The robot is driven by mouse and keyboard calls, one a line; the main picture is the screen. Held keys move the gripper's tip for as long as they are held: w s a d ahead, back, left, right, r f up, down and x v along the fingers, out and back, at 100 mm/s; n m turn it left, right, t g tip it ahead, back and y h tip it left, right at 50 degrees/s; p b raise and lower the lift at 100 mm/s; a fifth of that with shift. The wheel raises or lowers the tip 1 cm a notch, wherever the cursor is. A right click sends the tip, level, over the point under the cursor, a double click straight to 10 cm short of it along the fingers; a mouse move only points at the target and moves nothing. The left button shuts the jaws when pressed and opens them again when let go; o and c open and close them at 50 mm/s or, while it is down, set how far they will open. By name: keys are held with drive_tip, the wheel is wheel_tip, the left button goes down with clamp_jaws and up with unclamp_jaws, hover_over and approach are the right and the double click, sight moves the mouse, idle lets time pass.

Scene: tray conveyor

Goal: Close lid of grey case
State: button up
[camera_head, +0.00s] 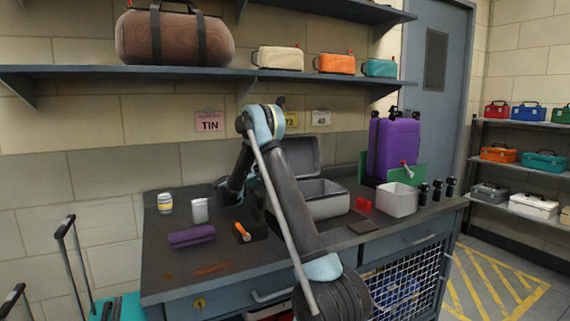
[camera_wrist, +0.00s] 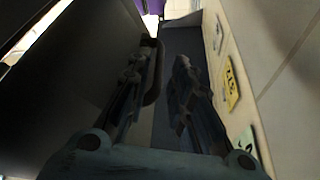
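The grey case (camera_head: 327,203) sits on the workbench with its lid (camera_head: 303,153) raised at the back, near the wall. My arm crosses in front of the case's left side in the head view. It hides my gripper there, so I cannot place its fingertips in that view. In the wrist view my gripper (camera_wrist: 158,82) is open, with two dark fingers apart and nothing seen between them. A large dark panel, probably the case lid (camera_wrist: 75,75), fills the left of that view beside the left finger. I cannot tell whether they touch.
A purple container (camera_head: 393,148) and a pale bin (camera_head: 397,200) stand right of the case. A loaded shelf (camera_head: 190,72) hangs above. The wall (camera_wrist: 275,50) is close.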

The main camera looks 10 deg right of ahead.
drive_tip(key=x, duration=0.6)
drive_tip(key=shift+d+r, duration=0.2)
drive_tip(key=shift+d, duration=0.05)
clamp_jaws()
